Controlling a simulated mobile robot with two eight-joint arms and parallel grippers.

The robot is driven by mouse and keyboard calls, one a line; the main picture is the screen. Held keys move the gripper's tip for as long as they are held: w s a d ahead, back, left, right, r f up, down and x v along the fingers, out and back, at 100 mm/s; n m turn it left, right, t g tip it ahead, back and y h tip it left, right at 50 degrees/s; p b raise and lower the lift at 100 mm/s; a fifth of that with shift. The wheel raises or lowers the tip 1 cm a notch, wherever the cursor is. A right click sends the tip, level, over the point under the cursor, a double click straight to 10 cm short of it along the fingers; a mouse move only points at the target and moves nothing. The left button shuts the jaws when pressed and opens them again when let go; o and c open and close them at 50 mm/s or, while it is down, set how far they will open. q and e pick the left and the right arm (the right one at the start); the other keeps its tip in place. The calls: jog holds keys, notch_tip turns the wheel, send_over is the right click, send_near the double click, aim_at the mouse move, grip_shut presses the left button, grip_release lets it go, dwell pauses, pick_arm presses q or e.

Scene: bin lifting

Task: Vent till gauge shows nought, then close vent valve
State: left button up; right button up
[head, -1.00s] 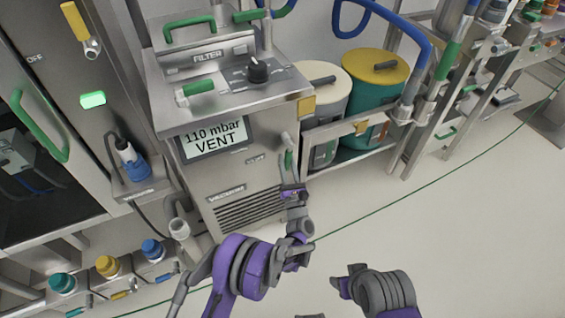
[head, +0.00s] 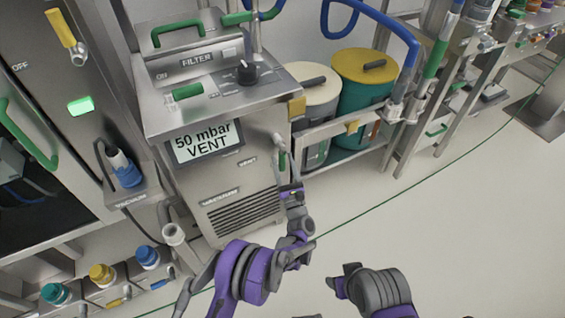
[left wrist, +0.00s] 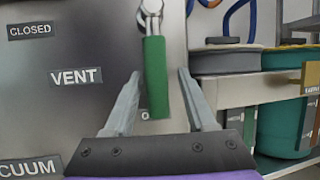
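The gauge (head: 205,142) is a screen on the front of the steel unit; it reads "50 mbar VENT". The vent valve (head: 281,158) has a green lever on the unit's right front edge. In the left wrist view the valve's green lever (left wrist: 156,78) hangs almost straight down from a metal stem, beside the labels "VENT" and "CLOSED". My left gripper (head: 287,187) is at the lever. In the left wrist view the left gripper (left wrist: 159,74) is open, one finger on each side of the lever, with gaps showing.
The steel unit has a black knob (head: 247,72) and green handles on top. The floor to the right is clear.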

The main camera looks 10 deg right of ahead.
pick_arm(q)
jog(key=shift+s, duration=0.1)
jog(key=p+v, duration=0.2)
jog(key=v, duration=0.8)
jog(key=shift+s, duration=0.3)
jog(key=shift+f, duration=0.1)
